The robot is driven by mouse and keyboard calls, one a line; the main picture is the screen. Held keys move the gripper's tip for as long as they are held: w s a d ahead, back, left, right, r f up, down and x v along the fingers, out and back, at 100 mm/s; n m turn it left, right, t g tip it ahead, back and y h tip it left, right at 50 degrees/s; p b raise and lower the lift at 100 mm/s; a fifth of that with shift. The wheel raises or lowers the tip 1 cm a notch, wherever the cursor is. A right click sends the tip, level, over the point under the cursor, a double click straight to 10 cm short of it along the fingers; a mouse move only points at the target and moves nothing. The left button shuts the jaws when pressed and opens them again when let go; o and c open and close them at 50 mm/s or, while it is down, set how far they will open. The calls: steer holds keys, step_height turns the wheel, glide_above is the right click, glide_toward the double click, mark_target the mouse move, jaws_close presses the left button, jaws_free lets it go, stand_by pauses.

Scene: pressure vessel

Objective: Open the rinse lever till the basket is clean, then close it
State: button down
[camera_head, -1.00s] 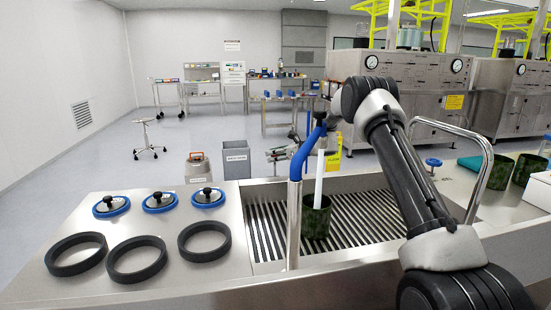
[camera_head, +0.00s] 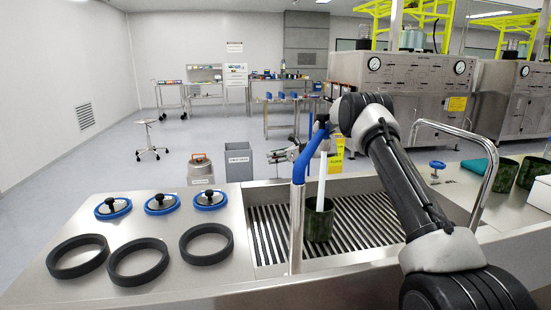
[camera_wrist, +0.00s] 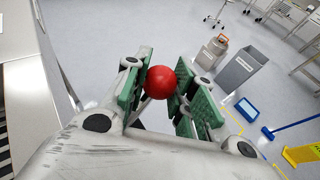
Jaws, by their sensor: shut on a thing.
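A steel rinse tap with a blue sleeve (camera_head: 308,158) stands at the front edge of the sink. A white stream (camera_head: 322,178) runs from its spout down into a dark green, mottled basket (camera_head: 319,222) standing upright on the slatted sink floor. In the wrist view, my gripper (camera_wrist: 160,82) is shut on a red ball knob (camera_wrist: 161,83), held between its green finger pads. The rest of the lever is hidden. In the head view, my gripper (camera_head: 296,152) is behind the tap, partly covered by it, and the knob cannot be made out.
Several black rings (camera_head: 207,244) and blue-rimmed lids (camera_head: 209,200) lie on the steel counter left of the sink. A curved steel rail (camera_head: 487,185) and more green baskets (camera_head: 504,174) are on the right. A grey bin (camera_head: 239,163) stands on the floor behind.

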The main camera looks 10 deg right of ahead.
steer(key=shift+w+r, duration=0.2)
steer(key=shift+r, duration=0.3)
steer(key=c, duration=1.1)
jaws_free()
steer(key=shift+c, duration=0.2)
steer(key=shift+f, duration=0.25)
steer(key=v, duration=1.2)
steer(key=shift+s, duration=0.1)
